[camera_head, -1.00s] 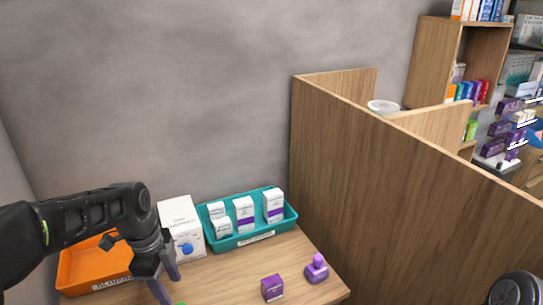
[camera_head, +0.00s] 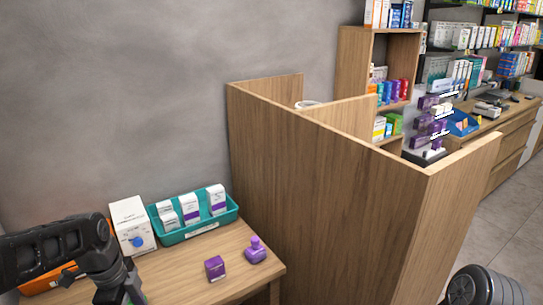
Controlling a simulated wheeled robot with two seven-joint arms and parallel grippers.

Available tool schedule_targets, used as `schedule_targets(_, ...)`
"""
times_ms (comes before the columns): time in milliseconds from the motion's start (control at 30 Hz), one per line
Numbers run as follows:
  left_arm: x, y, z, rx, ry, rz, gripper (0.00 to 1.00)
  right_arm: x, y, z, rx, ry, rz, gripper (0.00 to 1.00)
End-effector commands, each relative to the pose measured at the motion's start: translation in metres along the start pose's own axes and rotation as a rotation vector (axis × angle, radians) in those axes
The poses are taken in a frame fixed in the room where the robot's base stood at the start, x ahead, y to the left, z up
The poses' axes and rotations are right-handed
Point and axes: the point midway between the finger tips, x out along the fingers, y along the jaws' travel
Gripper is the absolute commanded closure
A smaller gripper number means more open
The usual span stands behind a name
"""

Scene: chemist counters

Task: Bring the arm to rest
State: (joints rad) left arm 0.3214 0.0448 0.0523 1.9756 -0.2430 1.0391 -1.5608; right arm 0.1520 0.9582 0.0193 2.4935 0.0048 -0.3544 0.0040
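My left arm comes in from the left, and its gripper (camera_head: 121,294) hangs over the counter at the bottom left. Its fingers point down and look apart, with nothing seen between them; the tips are near or past the bottom edge of the picture. My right gripper is out of view. A dark rounded part of my own body shows at the bottom right.
The wooden counter (camera_head: 190,285) holds a teal tray (camera_head: 203,229) with several white boxes, a white box (camera_head: 130,228), an orange tray (camera_head: 45,281), a purple box (camera_head: 215,268) and a purple bottle (camera_head: 255,250). A tall wooden partition (camera_head: 320,200) stands to the right.

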Motion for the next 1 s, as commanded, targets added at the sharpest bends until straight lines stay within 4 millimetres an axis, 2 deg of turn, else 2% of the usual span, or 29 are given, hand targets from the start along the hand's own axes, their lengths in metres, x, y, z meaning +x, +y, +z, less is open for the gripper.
schedule_targets(267, 0.049, -0.005, -0.025, -0.123, 0.044, 0.005, 0.48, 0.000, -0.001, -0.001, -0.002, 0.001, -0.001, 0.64)
schedule_targets(467, 0.106, -0.001, -0.056, -0.291, 0.094, 0.020, 0.48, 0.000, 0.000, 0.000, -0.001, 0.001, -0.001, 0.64)
schedule_targets(567, 0.143, 0.008, -0.078, -0.412, 0.124, 0.038, 0.48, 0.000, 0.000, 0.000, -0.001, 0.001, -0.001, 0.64)
schedule_targets(667, 0.189, 0.026, -0.104, -0.577, 0.156, 0.067, 0.48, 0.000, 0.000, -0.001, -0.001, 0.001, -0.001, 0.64)
schedule_targets(767, 0.244, 0.064, -0.137, -0.818, 0.181, 0.119, 0.48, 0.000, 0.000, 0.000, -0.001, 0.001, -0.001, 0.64)
schedule_targets(800, 0.266, 0.084, -0.148, -0.929, 0.186, 0.140, 0.48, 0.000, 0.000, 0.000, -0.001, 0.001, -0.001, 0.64)
schedule_targets(900, 0.305, 0.131, -0.169, -1.194, 0.182, 0.180, 0.48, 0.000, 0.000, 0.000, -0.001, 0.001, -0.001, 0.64)
schedule_targets(1000, 0.326, 0.169, -0.177, -1.393, 0.168, 0.200, 0.48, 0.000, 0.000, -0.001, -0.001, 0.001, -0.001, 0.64)
